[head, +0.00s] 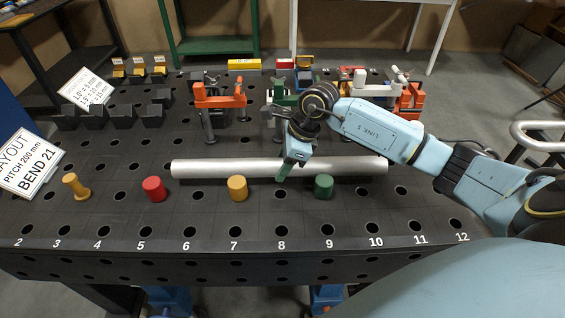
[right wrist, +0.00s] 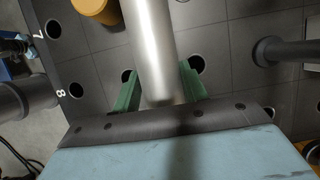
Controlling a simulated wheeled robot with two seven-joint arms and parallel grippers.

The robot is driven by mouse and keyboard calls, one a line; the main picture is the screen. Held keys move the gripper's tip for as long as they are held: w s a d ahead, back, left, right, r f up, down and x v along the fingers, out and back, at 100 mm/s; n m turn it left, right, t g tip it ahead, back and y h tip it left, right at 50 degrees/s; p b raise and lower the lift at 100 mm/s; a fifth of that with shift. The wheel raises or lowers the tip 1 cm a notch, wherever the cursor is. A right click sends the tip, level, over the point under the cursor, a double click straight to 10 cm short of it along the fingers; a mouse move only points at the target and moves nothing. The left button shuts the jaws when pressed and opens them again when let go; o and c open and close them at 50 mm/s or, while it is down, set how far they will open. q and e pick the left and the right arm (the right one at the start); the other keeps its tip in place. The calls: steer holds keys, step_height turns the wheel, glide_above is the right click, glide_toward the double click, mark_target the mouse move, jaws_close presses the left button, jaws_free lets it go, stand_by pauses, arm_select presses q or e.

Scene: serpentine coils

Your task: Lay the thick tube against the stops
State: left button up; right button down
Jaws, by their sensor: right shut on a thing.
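The thick tube (head: 225,168) is a long pale silver cylinder lying left to right across the dark table in the head view. My right gripper (head: 284,174) is shut on it a little right of its middle, from above. In the right wrist view the tube (right wrist: 152,45) runs between the green fingers (right wrist: 160,92). In front of the tube stand short round pegs: a red one (head: 154,189), an orange one (head: 237,188) and a green one (head: 323,186). I cannot tell whether the tube touches them or the table. My left gripper is out of view.
Behind the tube are an orange clamp (head: 220,100) on posts, other clamps and black V-blocks (head: 152,115). A sign (head: 28,163) stands at the left edge. The numbered front strip is clear.

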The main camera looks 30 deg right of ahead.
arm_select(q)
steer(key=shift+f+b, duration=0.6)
arm_select(e)
steer(key=shift+f, duration=0.55)
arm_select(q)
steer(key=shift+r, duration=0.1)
arm_select(e)
steer(key=shift+s+a, duration=0.2)
steer(key=shift+s, duration=0.05)
stand_by(0.3)
steer(key=c, duration=0.7)
jaws_free()
steer(key=shift+s, duration=0.1)
steer(key=shift+f, duration=0.2)
steer(key=v, duration=0.5)
steer(key=shift+r+p, duration=0.15)
steer(key=shift+p, duration=0.15)
steer(key=v, duration=0.7)
steer(key=shift+s+d+r, duration=0.1)
steer(key=shift+s+r, duration=0.05)
steer(key=shift+r, duration=0.1)
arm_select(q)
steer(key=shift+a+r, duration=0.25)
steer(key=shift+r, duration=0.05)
arm_select(e)
steer(key=shift+s+d+r, duration=0.1)
steer(key=shift+d+r, duration=0.05)
steer(key=shift+r, duration=0.2)
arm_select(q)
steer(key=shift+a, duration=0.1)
